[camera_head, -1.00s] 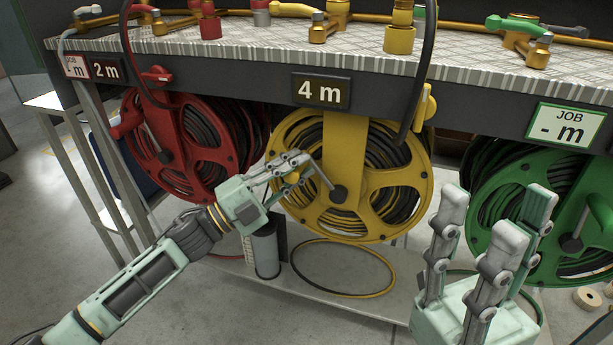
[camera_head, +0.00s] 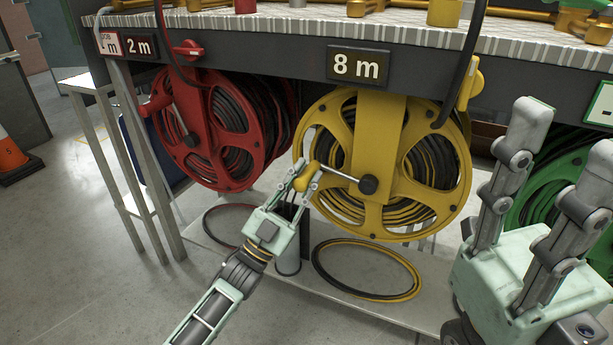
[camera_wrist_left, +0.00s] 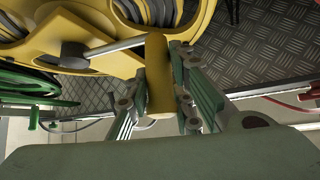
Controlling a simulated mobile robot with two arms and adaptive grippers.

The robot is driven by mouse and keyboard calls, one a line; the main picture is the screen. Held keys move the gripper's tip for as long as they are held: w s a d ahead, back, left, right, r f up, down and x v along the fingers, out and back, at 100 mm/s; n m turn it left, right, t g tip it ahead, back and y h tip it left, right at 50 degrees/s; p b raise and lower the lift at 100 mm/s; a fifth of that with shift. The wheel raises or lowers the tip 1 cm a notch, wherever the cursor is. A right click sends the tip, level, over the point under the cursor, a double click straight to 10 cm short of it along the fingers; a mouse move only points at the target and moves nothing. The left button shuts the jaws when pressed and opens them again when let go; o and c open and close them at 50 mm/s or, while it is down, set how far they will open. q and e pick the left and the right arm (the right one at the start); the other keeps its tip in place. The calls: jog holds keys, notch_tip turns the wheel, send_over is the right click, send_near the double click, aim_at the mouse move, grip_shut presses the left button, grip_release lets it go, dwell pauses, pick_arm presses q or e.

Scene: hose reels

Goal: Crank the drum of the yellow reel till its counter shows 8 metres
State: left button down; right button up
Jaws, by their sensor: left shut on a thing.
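The yellow reel (camera_head: 383,165) hangs under the bench between the red and green reels. The counter above it (camera_head: 358,66) reads 8 m. The crank arm (camera_head: 339,173) runs from the dark hub to the left and slightly up, ending in a yellow knob (camera_head: 306,177). My left gripper (camera_head: 307,178) is shut on this crank knob. In the left wrist view the knob (camera_wrist_left: 159,80) stands between the two fingers. My right gripper (camera_head: 548,165) is raised in front of the green reel, fingers apart, empty.
The red reel (camera_head: 213,130) hangs at left, its counter (camera_head: 140,47) reading 2 m. The green reel (camera_head: 590,190) is partly hidden by my right gripper. A hose loop (camera_head: 368,268) lies on the low shelf below the yellow reel. A table leg (camera_head: 160,190) stands at left.

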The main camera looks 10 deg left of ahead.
pick_arm(q)
jog(key=shift+f, duration=0.15)
dwell(0.3)
jog(key=c, duration=1.5)
grip_release()
jog(key=shift+c, duration=0.2)
jog(key=shift+s, duration=0.1)
jog(key=v, duration=1.1)
jog(key=shift+s+f, duration=0.25)
jog(key=shift+f, duration=0.05)
jog(key=shift+a, duration=0.15)
